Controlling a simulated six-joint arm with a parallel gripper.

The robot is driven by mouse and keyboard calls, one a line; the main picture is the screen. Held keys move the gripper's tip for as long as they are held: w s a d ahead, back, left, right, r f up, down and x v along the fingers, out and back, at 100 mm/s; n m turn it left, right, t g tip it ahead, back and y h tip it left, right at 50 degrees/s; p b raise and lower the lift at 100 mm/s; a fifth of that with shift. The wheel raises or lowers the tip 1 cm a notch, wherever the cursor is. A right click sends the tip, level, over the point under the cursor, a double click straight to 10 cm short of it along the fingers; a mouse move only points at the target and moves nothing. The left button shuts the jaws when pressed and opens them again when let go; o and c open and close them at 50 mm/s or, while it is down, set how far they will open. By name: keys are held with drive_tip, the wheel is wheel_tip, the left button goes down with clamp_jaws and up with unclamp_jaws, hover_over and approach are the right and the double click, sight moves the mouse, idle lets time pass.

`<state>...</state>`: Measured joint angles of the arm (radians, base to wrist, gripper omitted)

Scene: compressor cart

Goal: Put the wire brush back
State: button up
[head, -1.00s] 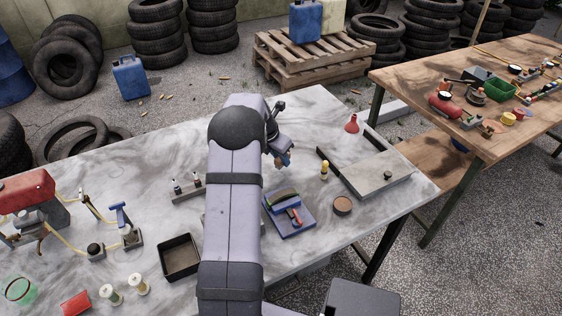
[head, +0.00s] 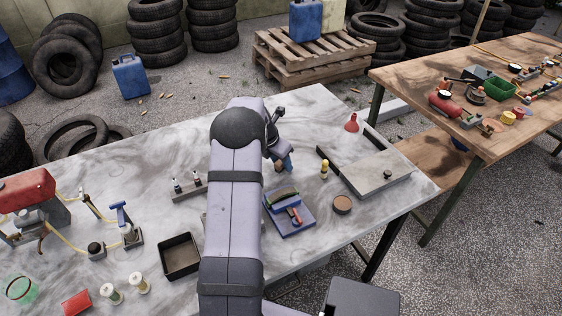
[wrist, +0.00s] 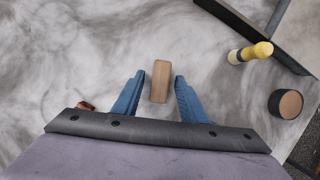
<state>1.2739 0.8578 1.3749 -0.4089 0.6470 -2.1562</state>
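A brown wooden block (wrist: 160,82), which looks like the back of the wire brush, shows in the wrist view; no bristles can be seen. My gripper (wrist: 157,82) is open, one blue finger on each side of the block with a gap to both. How far the fingertips stand above the table cannot be told. In the head view my gripper (head: 287,162) is over the middle of the marble-patterned table, partly behind my arm, which hides most of the block.
A yellow-topped bottle (head: 324,169), a round brown-topped tin (head: 342,204) and a grey slab (head: 376,173) stand to the right. A blue tray (head: 298,226) with a red-handled tool is nearer. A black open tray (head: 180,256) is at left front.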

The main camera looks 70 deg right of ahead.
drive_tip(key=b+v, duration=0.1)
drive_tip(key=v, duration=1.1)
drive_tip(key=shift+a+r, duration=0.1)
drive_tip(key=shift+r, duration=0.05)
drive_tip(key=w+a+f+m+t+y, duration=0.1)
drive_tip(key=w+a+m, duration=0.2)
drive_tip(key=w+a, duration=0.7)
drive_tip(key=w+a+f+m+t+y, duration=0.15)
drive_tip(key=w+a, duration=0.55)
drive_tip(key=a, duration=0.8)
drive_tip(key=s+a+f+m, duration=0.1)
drive_tip(key=s+a+m, duration=0.1)
drive_tip(key=a, duration=0.7)
drive_tip(key=s+a+f+m+y, duration=0.1)
drive_tip(key=s+a+m, duration=0.2)
drive_tip(key=a, duration=0.6)
drive_tip(key=s+a+f+m, duration=0.1)
drive_tip(key=s+a+m, duration=0.1)
drive_tip(key=a, duration=0.7)
drive_tip(key=shift+s+a+f+m+g+y, duration=0.25)
drive_tip(key=shift+s+a+m+g, duration=0.1)
drive_tip(key=shift+m, duration=0.5)
drive_tip(key=shift+s+a, duration=0.15)
drive_tip(key=shift+s, duration=0.05)
